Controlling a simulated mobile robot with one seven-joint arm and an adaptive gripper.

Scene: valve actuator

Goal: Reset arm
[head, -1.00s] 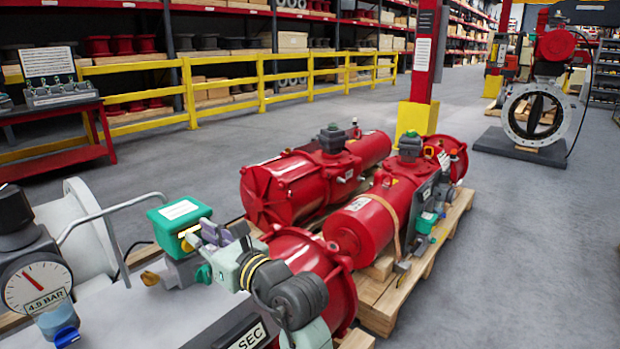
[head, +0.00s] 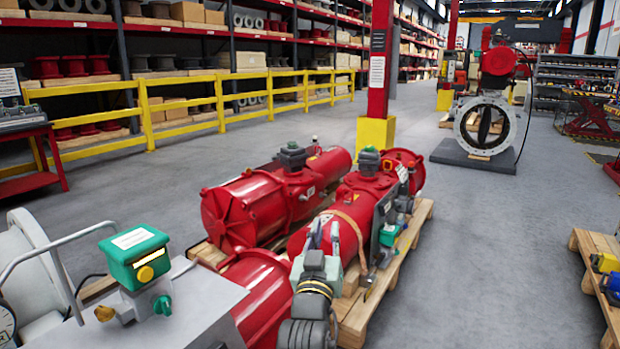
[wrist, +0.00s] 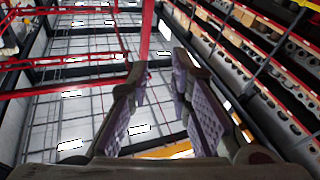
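My gripper (head: 336,238) is raised in front of the red actuators in the head view, its fingers pointing up. In the wrist view my gripper (wrist: 158,85) shows two purple-padded fingers set apart with nothing between them. Behind the fingers the wrist view shows only ceiling, red beams and shelving. A green-topped valve box (head: 137,258) with a yellow knob stands on the grey bench (head: 205,305) to the left of my gripper, apart from it.
Red actuators (head: 245,212) lie on a wooden pallet (head: 408,245) close behind my gripper. A red column (head: 381,60) with a yellow base stands farther back. Open grey floor (head: 500,230) lies to the right, with another pallet (head: 590,270) at the edge.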

